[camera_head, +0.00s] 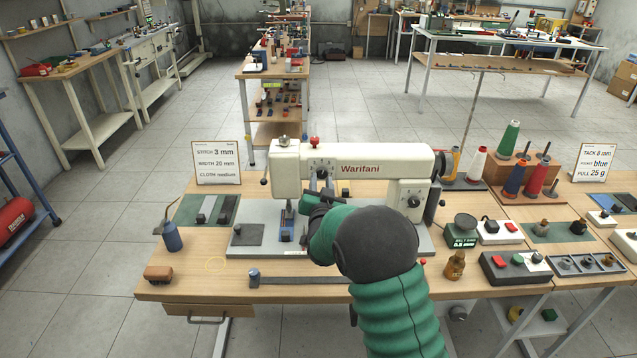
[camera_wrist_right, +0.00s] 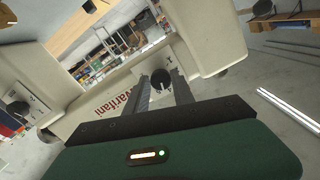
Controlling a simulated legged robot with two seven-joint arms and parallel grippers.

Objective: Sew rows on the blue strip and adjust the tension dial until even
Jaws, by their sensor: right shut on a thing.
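The cream sewing machine (camera_head: 380,160) marked Warifani stands on the wooden table. My right gripper (camera_head: 322,186) is at the front of its head, shut on a small black dial (camera_wrist_right: 160,82) that shows between the two fingers in the right wrist view. My right gripper in the wrist view (camera_wrist_right: 165,86) points at the machine's face. The blue strip (camera_head: 286,228) lies on the grey bed below the needle; my right arm covers the bed just right of it. Stitching on it is too small to make out. My left gripper is not in view.
A card (camera_head: 215,163) reads stitch 3 mm, width 20 mm, cloth medium. An oil can (camera_head: 171,238) and brown block (camera_head: 158,273) are at left. Thread cones (camera_head: 508,139), a button box (camera_head: 515,266) and a small brown bottle (camera_head: 455,265) are at right. The front left tabletop is mostly clear.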

